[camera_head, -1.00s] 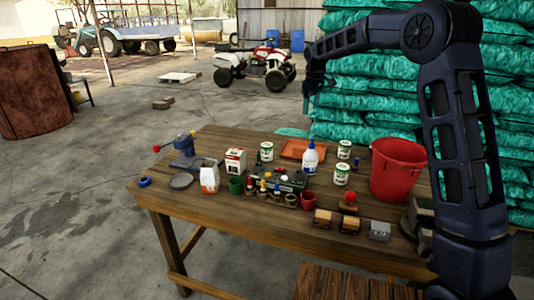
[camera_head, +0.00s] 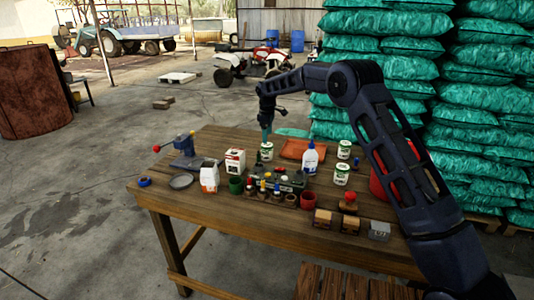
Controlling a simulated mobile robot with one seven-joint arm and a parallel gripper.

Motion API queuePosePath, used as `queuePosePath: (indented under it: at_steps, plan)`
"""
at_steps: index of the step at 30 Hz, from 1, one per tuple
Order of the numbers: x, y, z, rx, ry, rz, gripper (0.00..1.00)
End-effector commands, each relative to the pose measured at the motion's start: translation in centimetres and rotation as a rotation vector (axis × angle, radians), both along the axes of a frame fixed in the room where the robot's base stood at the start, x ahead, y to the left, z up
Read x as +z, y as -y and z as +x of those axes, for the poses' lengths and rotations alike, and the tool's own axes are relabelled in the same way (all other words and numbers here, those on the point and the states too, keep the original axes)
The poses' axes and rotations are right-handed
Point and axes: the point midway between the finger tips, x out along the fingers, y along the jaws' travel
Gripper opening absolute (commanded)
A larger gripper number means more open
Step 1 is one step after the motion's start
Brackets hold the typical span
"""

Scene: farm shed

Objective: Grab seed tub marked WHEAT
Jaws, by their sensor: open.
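Three small white tubs with green bands stand on the wooden table: a back-left tub (camera_head: 267,152), a back-right tub (camera_head: 344,149) and a front-right tub (camera_head: 341,174). Their labels are too small to read, so I cannot tell which says WHEAT. My gripper (camera_head: 267,132) points down above the back-left tub, near the table's far edge. It is open and appears empty, apart from the tubs.
A red bucket (camera_head: 379,186) is partly hidden behind my arm.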

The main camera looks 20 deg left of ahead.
Motion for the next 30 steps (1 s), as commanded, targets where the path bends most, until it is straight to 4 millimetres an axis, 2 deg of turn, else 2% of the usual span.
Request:
queuePosePath:
  at_steps: [4, 14, 21, 24, 30]
  plan:
    - [-2.2, 0.0, -0.1, 0.000, -0.001, 0.000, 0.82]
    - [-4.6, 0.1, -0.2, -0.001, -0.001, -0.001, 0.82]
    - [-7.8, 0.1, -0.4, -0.001, -0.001, 0.000, 0.82]
    - [-8.5, 0.1, -0.4, -0.001, 0.000, 0.000, 0.82]
    - [-8.5, 0.1, -0.4, -0.001, 0.001, 0.001, 0.82]
